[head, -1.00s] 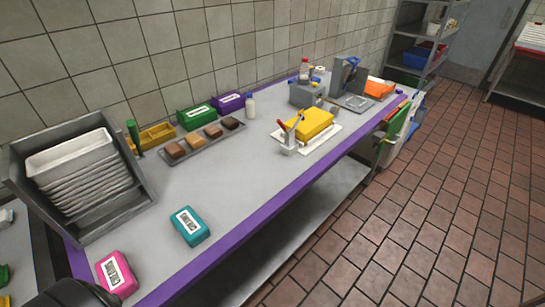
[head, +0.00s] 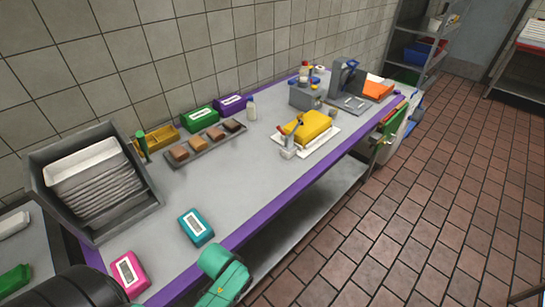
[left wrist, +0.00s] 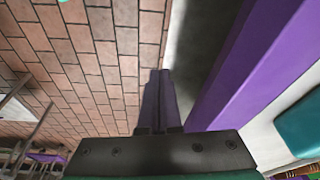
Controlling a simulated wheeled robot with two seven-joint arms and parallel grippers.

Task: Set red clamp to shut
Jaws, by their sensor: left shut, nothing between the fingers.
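The red clamp (head: 284,136) is small and far in the head view, at the front left corner of the white board with the yellow block. A small red part and a blue part stick up by a grey base there; I cannot tell whether the clamp is open or shut. My left gripper (left wrist: 159,74) is shut and empty in the left wrist view, over the brick floor beside the purple table edge. In the head view only my left arm shows, at the bottom, well short of the clamp. My right gripper is not in view.
The yellow block (head: 313,125) lies on the white board (head: 325,143). A teal box (head: 196,227) and a pink box (head: 129,270) lie near the purple table edge (head: 262,215). A grey bin (head: 150,206) stands at the left. The table's middle is clear.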

